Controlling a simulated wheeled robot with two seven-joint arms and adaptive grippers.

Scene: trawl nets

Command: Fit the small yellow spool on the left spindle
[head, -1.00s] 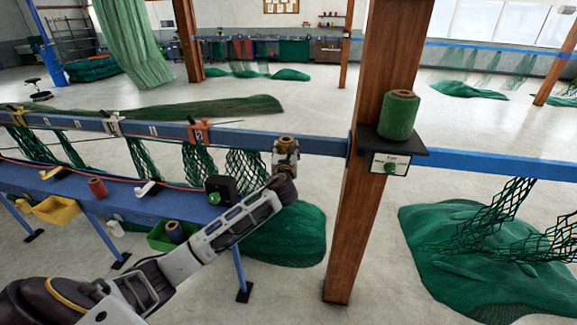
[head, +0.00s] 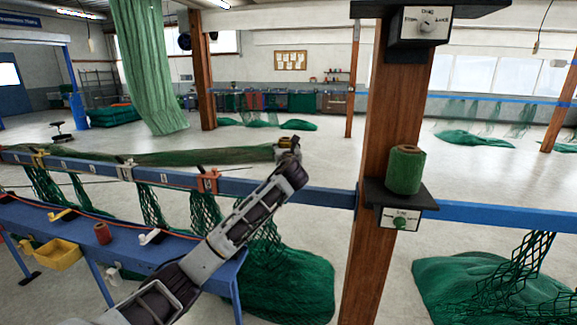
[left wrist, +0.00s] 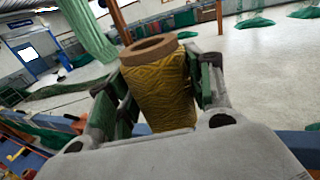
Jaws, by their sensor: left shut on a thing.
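My left gripper (head: 287,149) is raised in front of the blue rail, left of the wooden post. It is shut on the small yellow spool (left wrist: 158,88), which stands between the green-padded fingers (left wrist: 160,95) in the left wrist view. The spool is a little tilted, with its brown core ring on top. In the head view the spool (head: 291,139) shows only as a small piece at the gripper's tip. I cannot make out a bare left spindle in either view. My right gripper is not in view.
The wooden post (head: 388,130) carries a lower shelf (head: 376,194) with a green spool (head: 405,170) and an upper shelf (head: 470,8) with a drag dial box (head: 425,26). The blue rail (head: 325,198) and blue bench (head: 75,222) lie left. Green netting (head: 290,285) lies below.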

